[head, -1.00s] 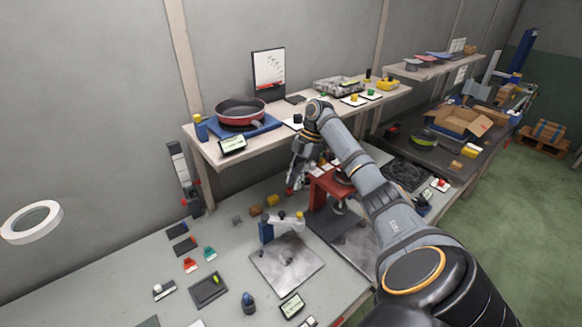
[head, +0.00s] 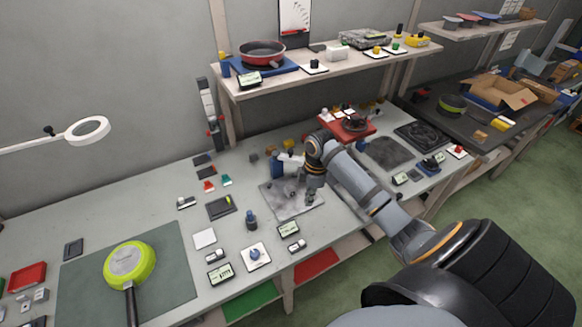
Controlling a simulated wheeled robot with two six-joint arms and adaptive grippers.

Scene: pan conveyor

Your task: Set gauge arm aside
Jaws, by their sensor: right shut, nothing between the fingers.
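The gauge arm (head: 290,158) is a white arm on a blue post, standing at the back edge of a grey metal plate (head: 276,206) on the workbench. My right arm covers its right end. My right gripper (head: 309,202) points down over the right part of the plate, just right of and in front of the gauge post. It is shut and holds nothing. Whether it touches the plate or the gauge arm, I cannot tell. My left gripper is not in view.
A green pan (head: 130,262) lies on a dark mat (head: 175,262) at the left. Small blocks, displays and a dark tray (head: 220,207) stand left and front of the plate. A red stand (head: 350,127) is behind my arm. A shelf with a red pan (head: 262,52) overhangs the back.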

